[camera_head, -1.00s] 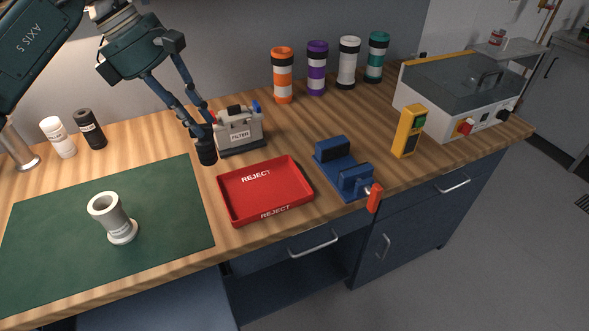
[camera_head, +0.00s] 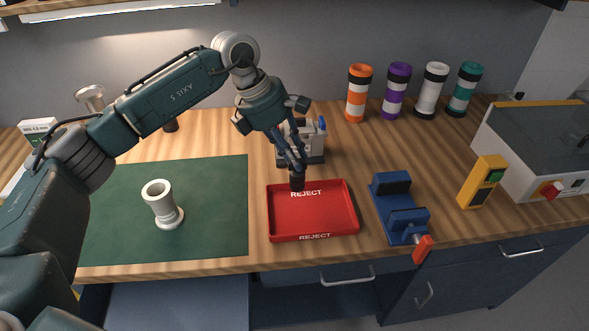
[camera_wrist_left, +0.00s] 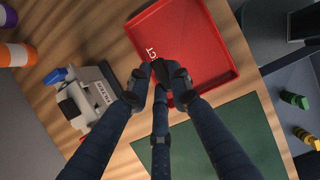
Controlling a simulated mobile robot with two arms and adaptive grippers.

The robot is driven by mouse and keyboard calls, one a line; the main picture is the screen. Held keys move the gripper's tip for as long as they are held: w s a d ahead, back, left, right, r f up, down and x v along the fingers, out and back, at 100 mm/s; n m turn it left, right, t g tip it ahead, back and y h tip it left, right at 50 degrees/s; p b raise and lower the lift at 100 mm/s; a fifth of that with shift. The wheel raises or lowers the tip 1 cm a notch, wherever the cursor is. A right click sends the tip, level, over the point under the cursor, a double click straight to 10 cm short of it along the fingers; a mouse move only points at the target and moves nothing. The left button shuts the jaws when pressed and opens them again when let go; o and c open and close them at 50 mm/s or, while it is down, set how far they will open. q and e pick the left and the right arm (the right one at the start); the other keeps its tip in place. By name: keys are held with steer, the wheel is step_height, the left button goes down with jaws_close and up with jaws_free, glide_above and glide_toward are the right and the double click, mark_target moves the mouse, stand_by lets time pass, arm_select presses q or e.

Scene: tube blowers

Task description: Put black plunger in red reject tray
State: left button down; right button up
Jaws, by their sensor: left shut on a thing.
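The red reject tray (camera_head: 340,222) lies on the wooden bench right of the green mat. It also shows in the left wrist view (camera_wrist_left: 205,45) and looks empty where I can see it. My left gripper (camera_head: 297,172) comes down over the tray's back left edge. It is shut on the black plunger (camera_head: 297,184), a small dark piece at the fingertips. In the left wrist view the fingertips (camera_wrist_left: 160,78) close around this dark piece (camera_wrist_left: 158,68), partly hidden by them, and overlap the tray's edge. My right gripper is not in view.
A filter box (camera_head: 313,147) stands just behind the tray. A blue vise (camera_head: 400,212) with a red handle is close on the right. A white flanged tube (camera_head: 160,203) stands on the green mat (camera_head: 215,215). Several banded tubes (camera_head: 358,95) stand at the back.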

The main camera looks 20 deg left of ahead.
mark_target(294, 174)
arm_select(q)
step_height(294, 174, down, 2)
steer(key=shift+f, duration=0.1)
step_height(294, 174, down, 4)
steer(key=shift+r+p, duration=0.15)
steer(key=shift+p, duration=0.5)
steer(key=c, duration=1.6)
jaws_free()
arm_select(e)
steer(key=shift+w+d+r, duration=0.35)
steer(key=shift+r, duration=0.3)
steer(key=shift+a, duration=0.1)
